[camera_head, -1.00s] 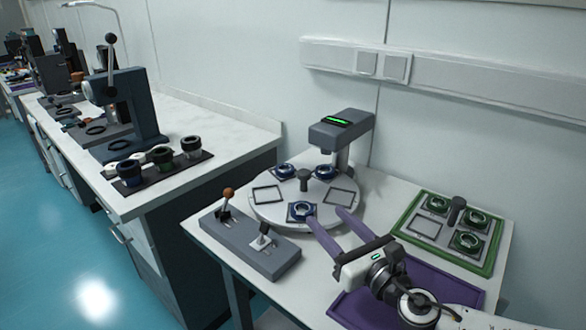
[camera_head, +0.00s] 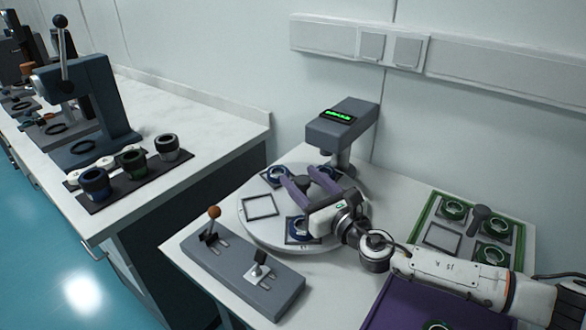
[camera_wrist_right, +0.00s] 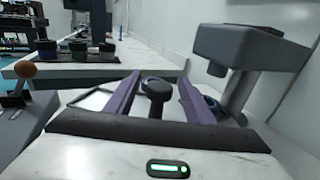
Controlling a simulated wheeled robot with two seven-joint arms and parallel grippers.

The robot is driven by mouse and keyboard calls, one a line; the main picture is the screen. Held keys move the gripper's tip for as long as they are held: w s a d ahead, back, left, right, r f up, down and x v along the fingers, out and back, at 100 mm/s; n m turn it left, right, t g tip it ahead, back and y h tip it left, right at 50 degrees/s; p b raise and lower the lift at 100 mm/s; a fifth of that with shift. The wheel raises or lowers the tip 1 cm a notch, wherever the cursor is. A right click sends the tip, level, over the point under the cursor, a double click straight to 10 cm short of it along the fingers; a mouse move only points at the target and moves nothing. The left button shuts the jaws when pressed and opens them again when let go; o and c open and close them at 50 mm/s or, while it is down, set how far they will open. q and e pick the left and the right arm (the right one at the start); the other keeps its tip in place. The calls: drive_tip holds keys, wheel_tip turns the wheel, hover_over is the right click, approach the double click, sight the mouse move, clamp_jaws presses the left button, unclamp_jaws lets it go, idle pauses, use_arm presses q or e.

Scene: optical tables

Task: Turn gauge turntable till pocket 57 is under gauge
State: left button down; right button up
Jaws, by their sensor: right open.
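The round white gauge turntable (camera_head: 262,232) carries blue rings in some pockets and has an empty square pocket (camera_head: 260,206) at its left. Pocket numbers are too small to read. The grey gauge (camera_head: 340,125) overhangs the turntable's back right side and has a lit green display. My right gripper (camera_head: 297,175) is open above the turntable, its purple fingers on either side of the dark central knob (camera_head: 302,182). In the right wrist view the knob (camera_wrist_right: 157,92) stands between the fingers, apart from both. The gripper hides part of the turntable. My left gripper is not in view.
A grey lever box (camera_head: 240,275) stands at the table's front left. A green-edged tray (camera_head: 427,205) with green rings and a dark knob is at the right. A purple mat (camera_head: 400,305) lies in front. Another bench (camera_head: 205,120) with instruments is at the left.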

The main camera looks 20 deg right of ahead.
drive_tip(key=shift+x, duration=2.25)
clamp_jaws()
